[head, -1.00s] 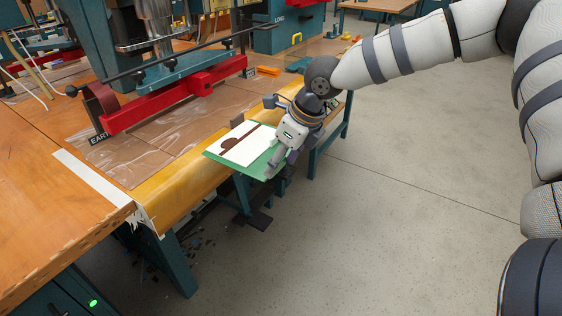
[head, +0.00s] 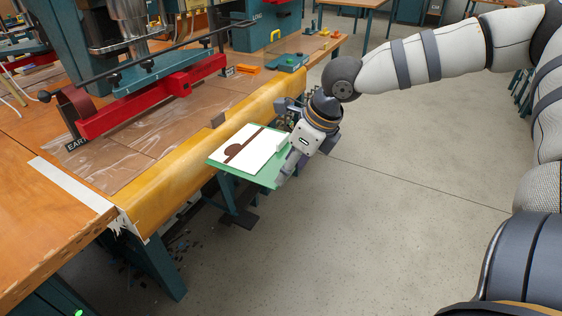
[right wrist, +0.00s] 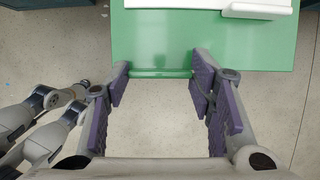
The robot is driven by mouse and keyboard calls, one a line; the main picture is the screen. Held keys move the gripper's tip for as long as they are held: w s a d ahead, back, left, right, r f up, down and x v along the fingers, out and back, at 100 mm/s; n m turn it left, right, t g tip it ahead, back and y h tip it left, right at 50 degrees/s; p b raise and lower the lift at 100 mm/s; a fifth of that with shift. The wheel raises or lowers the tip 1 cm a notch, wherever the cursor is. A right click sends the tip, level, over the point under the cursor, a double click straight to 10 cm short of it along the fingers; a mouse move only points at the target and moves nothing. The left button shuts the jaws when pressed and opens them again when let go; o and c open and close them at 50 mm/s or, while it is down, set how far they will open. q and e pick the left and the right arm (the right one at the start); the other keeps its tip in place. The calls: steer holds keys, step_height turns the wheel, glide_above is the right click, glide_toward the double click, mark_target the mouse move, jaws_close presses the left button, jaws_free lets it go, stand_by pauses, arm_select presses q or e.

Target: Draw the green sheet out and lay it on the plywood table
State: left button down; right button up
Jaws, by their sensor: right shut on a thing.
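The green sheet (head: 262,178) is a flat green panel held out in front of the wooden table's front edge. A white panel (head: 262,152) with a dark brown shape lies on it. My right gripper (head: 287,172) is at the sheet's near right edge. In the right wrist view, its fingers (right wrist: 160,82) stand at both sides of a green strip on the edge of the green sheet (right wrist: 200,40), shut on it. The wooden table (head: 40,225) fills the left of the head view; its plywood-like top has a rounded yellow front edge. My left gripper is not visible in the head view.
A teal press with a red bar (head: 150,97) stands on the table over clear plastic film (head: 120,150). Small tools lie farther back. The floor (head: 380,220) to the right is clear.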

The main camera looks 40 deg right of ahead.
steer(key=s+d, duration=0.4)
steer(key=s, duration=0.5)
steer(key=shift+s+d, duration=0.15)
steer(key=shift+s, duration=0.05)
stand_by(0.4)
stand_by(0.3)
